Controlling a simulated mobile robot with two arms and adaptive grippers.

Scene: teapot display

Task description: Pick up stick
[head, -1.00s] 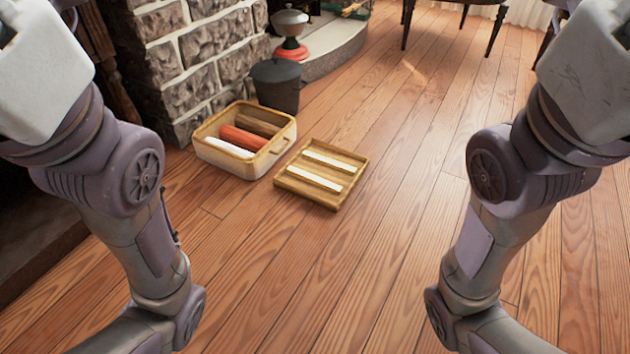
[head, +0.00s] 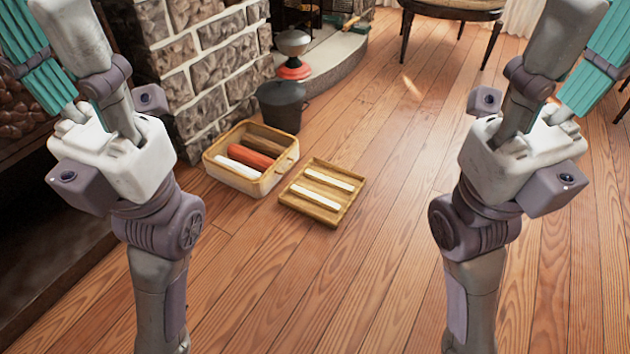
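An open box (head: 272,182) on the floor left of centre holds a white stick-like piece (head: 238,168), a red one (head: 251,156) and a brown one (head: 263,139). Beside it, a shallow wooden tray (head: 308,209) holds two white sticks, the far one (head: 329,179) and the near one (head: 315,197). My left gripper (head: 52,45) is raised at the upper left, its teal-padded fingers apart and empty. My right gripper (head: 585,45) is raised at the upper right, also apart and empty. Some fingertips are cut off by the picture edge. Both are well away from the sticks.
A dark bucket (head: 282,106) stands behind the box, near a pot on a red base (head: 293,52) and the stone fireplace (head: 205,70). A dark stool (head: 452,8) stands at the back. The wooden floor (head: 360,270) in front and to the right is clear.

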